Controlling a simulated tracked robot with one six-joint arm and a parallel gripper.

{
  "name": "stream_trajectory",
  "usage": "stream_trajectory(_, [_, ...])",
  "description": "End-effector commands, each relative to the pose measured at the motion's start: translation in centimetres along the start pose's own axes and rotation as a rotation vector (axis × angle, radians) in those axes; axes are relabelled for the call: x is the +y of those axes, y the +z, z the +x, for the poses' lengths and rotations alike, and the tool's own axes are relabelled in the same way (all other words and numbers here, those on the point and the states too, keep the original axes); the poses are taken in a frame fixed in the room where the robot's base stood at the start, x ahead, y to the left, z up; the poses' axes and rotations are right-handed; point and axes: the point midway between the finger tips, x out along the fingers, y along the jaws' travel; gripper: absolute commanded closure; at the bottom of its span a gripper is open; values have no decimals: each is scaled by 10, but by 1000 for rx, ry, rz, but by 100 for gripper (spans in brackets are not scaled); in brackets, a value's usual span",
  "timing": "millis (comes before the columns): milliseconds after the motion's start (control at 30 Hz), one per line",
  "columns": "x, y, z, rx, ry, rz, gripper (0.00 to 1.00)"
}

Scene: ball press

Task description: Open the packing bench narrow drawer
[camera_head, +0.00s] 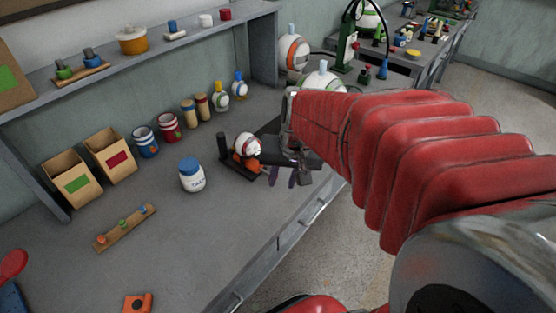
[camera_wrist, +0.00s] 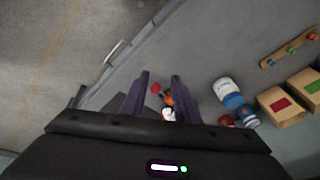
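The packing bench (camera_head: 240,255) is grey, and its front edge runs diagonally in the head view. A drawer front with a pale bar handle (camera_head: 290,238) shows below that edge, seen steeply from above. The handle also shows in the wrist view (camera_wrist: 114,52), left of my fingers and apart from them. I cannot tell whether this is the narrow drawer; no drawer visibly sticks out. My gripper (camera_head: 284,178) hangs above the bench top near its front edge. Its two purple fingers (camera_wrist: 160,77) are apart with nothing held between them.
A black stand with a red-white ball (camera_head: 246,145) is close to my gripper. A white jar with a blue lid (camera_head: 191,175) stands left of it. Boxes (camera_head: 111,155) and several jars line the back. Open floor (camera_head: 340,240) lies before the bench.

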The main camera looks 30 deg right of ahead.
Motion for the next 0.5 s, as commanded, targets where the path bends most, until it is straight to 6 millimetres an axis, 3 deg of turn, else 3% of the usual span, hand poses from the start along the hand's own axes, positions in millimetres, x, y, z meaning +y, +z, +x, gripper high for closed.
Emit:
stream_trajectory(200, [45,-27,41,-53,20,203,72])
stream_trajectory(500, [117,-47,98,-113,40,479,72])
